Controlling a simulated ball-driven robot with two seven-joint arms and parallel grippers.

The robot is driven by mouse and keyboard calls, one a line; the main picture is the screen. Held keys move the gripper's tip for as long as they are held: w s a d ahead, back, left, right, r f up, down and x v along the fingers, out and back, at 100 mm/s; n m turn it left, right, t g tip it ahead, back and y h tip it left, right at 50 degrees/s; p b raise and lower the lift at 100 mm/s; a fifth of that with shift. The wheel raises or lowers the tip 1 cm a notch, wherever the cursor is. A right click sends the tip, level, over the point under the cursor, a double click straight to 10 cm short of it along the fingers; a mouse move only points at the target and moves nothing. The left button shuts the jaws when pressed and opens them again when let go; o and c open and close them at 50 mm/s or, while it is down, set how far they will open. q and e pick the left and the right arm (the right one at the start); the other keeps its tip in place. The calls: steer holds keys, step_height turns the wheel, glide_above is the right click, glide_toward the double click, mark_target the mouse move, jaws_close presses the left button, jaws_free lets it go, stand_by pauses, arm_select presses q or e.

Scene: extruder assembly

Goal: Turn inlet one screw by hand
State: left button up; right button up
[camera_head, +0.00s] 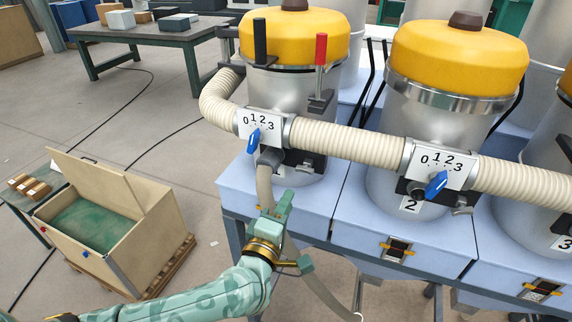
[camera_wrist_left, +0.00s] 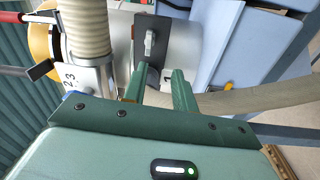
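Inlet one is the silver cylinder (camera_head: 290,100) with the yellow lid, at the top middle of the head view. A small grey screw handle (camera_wrist_left: 151,42) on a black bracket shows on it in the left wrist view, just beyond my fingertips. The black bracket (camera_head: 305,160) shows low on the cylinder in the head view, where the screw is hard to make out. My left gripper (camera_head: 283,200) is below and in front of it. In the left wrist view its two fingers (camera_wrist_left: 158,78) stand apart, and I see no grip on the screw. My right gripper is out of view.
A beige hose (camera_head: 315,285) hangs beside my left gripper. A blue valve lever (camera_head: 253,141) sits on the numbered dial plate (camera_head: 262,125) at the left. A second inlet (camera_head: 440,110) stands to the right. The light blue base (camera_head: 245,187) lies under the cylinders.

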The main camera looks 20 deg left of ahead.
mark_target(303, 172)
arm_select(q)
steer(key=shift+n+g, duration=0.3)
steer(key=shift+n, duration=0.1)
steer(key=shift+w+d+r, duration=0.15)
steer(key=shift+w+r, duration=0.25)
steer(key=shift+w, duration=0.85)
steer(key=shift+w+d+r, duration=0.2)
steer(key=shift+w+r, duration=0.2)
steer(key=shift+w, duration=0.8)
steer(key=shift+w+d+r, duration=0.15)
steer(key=shift+w+r, duration=0.25)
steer(key=shift+w, duration=0.85)
jaws_close()
